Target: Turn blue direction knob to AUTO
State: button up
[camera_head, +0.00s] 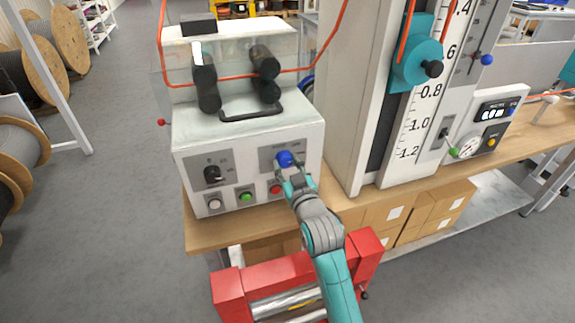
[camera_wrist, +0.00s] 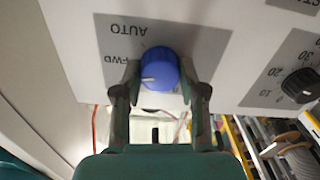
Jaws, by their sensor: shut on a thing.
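The blue direction knob (camera_wrist: 160,68) sits on a grey label plate on the white machine's front panel. It also shows in the head view (camera_head: 284,158). In the wrist view the labels are upside down: AUTO (camera_wrist: 125,27) is above and left of the knob, FWD (camera_wrist: 118,60) is to its left. The knob's white mark lies at its left side, roughly towards the FWD side. My gripper (camera_wrist: 160,83) has a finger on each side of the knob and is shut on it. Any other labels by the knob are hidden or unreadable.
On the same panel are a black knob (camera_head: 212,174), a white button (camera_head: 214,204), a green button (camera_head: 246,196) and a red button (camera_head: 275,189) close under my gripper. A tall scale column (camera_head: 345,100) stands right of the machine. A red frame (camera_head: 300,272) is below.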

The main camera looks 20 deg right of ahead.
jog(key=m, duration=0.5)
jog(key=shift+m, duration=0.3)
jog(key=m, duration=0.4)
jog(key=shift+m, duration=0.7)
jog(key=o, duration=1.1)
jog(key=shift+o, duration=0.2)
jog(key=shift+s, duration=0.1)
jog(key=s, duration=1.1)
jog(key=shift+s, duration=0.4)
